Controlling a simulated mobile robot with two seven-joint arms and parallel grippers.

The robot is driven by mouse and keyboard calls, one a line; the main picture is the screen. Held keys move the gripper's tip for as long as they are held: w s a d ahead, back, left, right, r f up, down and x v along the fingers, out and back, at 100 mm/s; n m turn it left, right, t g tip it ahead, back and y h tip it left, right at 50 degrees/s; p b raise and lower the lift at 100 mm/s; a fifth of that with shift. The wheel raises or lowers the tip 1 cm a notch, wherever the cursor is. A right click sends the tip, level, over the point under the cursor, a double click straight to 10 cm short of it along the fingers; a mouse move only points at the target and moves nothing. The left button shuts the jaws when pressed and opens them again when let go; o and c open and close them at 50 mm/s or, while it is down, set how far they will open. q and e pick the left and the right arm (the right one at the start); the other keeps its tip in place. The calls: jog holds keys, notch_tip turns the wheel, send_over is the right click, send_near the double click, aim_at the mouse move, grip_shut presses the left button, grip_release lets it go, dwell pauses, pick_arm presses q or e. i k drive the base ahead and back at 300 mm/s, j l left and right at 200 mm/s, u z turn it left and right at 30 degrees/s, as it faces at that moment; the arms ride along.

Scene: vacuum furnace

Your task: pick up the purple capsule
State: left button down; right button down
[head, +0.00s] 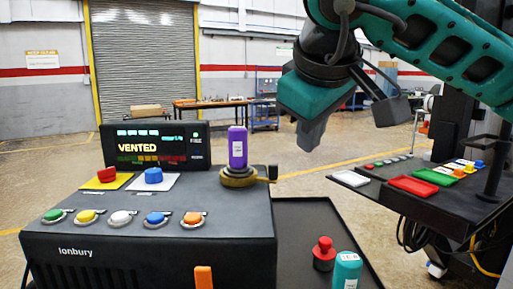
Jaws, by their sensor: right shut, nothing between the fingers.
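The purple capsule (237,148) stands upright on a round brass-coloured seat (238,177) at the right rear of the black console. It carries a white label. My right gripper (310,135) hangs from the teal arm at the upper right, to the right of the capsule and apart from it. Its fingers are shut, point down and hold nothing. My left gripper is not in view.
The console (150,225) bears several coloured buttons and a display (156,147) reading "VENTED". A dark tray (310,215) at right holds a red-knobbed piece (324,254) and a teal capsule (347,270). A side panel (425,185) with coloured blocks stands further right.

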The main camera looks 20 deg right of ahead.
aim_at(237, 136)
jog(key=k+j, duration=0.25)
jog(key=k, duration=0.2)
jog(key=k+j, duration=0.2)
jog(key=k, duration=0.3)
